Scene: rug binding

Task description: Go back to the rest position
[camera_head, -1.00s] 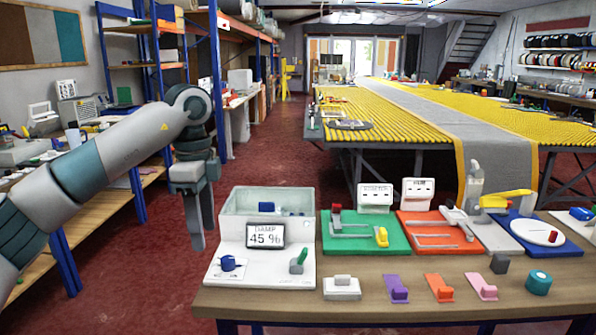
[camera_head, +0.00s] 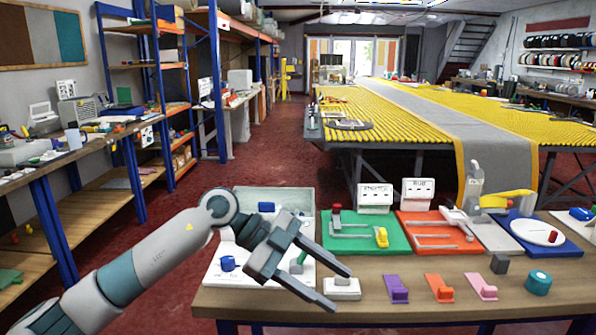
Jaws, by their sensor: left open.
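My left gripper (camera_head: 341,288) is open, its two fingers spread and pointing right and down over the front left of the workbench (camera_head: 405,308). Its fingertips are by the small white block (camera_head: 347,285), partly in front of it; I cannot tell whether they touch. Nothing shows between the fingers except the bench and part of the block behind. My left arm hides much of the white damp box (camera_head: 300,200), including its display. My right gripper is not in view.
On the bench are a green board (camera_head: 360,245), an orange board (camera_head: 425,245), a blue board (camera_head: 560,247), and purple (camera_head: 397,289), orange (camera_head: 439,288) and pink (camera_head: 481,287) pieces. A teal roll (camera_head: 538,282) lies at right. Red floor (camera_head: 265,155) is open behind.

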